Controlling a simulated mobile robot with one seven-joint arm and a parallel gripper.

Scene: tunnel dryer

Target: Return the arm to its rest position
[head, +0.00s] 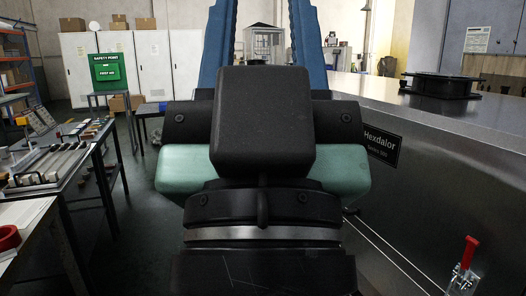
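My own arm fills the middle of the head view, with black, silver and pale green links close to the camera. My gripper and its fingertips do not show, so I cannot see what they hold. The arm stands between a metal machine (450,165) on the right and work tables on the left. The machine carries a black label reading "Hexdalor".
A table with parts (60,165) stands at the left, with a nearer table edge (35,225) below it. A red-handled clamp (465,262) is at the lower right. A black round fitting (440,85) sits on the machine top. A green safety box (108,70) and white cabinets (150,65) stand behind. Grey floor shows between.

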